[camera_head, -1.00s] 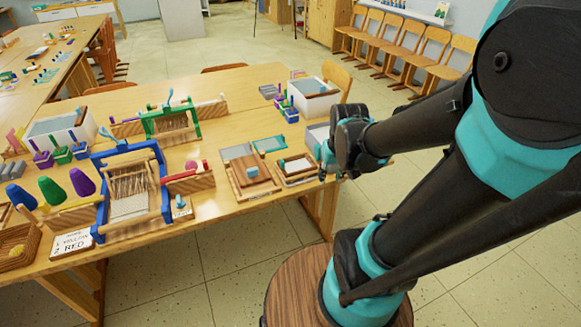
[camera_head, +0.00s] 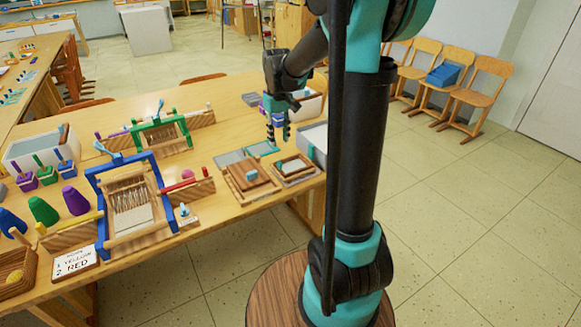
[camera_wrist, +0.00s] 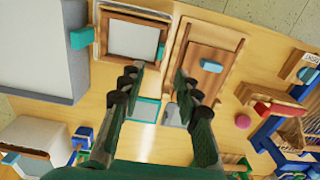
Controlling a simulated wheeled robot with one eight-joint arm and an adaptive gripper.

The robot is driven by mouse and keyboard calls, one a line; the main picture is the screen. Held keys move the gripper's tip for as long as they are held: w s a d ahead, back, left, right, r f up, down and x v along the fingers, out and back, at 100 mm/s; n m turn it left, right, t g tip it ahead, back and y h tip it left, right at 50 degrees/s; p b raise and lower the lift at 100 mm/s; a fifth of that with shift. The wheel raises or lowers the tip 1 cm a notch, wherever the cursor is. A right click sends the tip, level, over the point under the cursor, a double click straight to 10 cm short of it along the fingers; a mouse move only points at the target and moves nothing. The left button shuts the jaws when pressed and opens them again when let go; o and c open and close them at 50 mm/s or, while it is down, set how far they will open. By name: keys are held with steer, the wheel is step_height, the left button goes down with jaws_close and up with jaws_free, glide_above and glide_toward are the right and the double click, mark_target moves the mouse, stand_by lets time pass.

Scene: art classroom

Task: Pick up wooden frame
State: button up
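A wooden frame (camera_head: 298,174) around a pale panel lies at the right end of the table in the head view. In the wrist view the frame (camera_wrist: 102,37) is at the upper left, with a teal piece at each side. Beside it is a wooden piece with a brown board and teal knob (camera_head: 251,175), which also shows in the wrist view (camera_wrist: 205,68). My gripper (camera_head: 278,136) is above the table, behind these two pieces in the head view, fingers pointing down. In the wrist view my gripper (camera_wrist: 157,78) is open and empty.
Flat teal-edged panels (camera_head: 262,149) lie behind the wooden pieces. A white bin (camera_head: 316,135) stands at the table's right end. A blue loom (camera_head: 103,205) and a green loom (camera_head: 136,136) stand to the left. Open floor lies in front of the table.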

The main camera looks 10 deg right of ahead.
mark_target(279, 162)
step_height(279, 162, down, 12)
steer(key=shift+r, duration=0.1)
stand_by(0.5)
steer(key=shift+c, duration=0.6)
jaws_close()
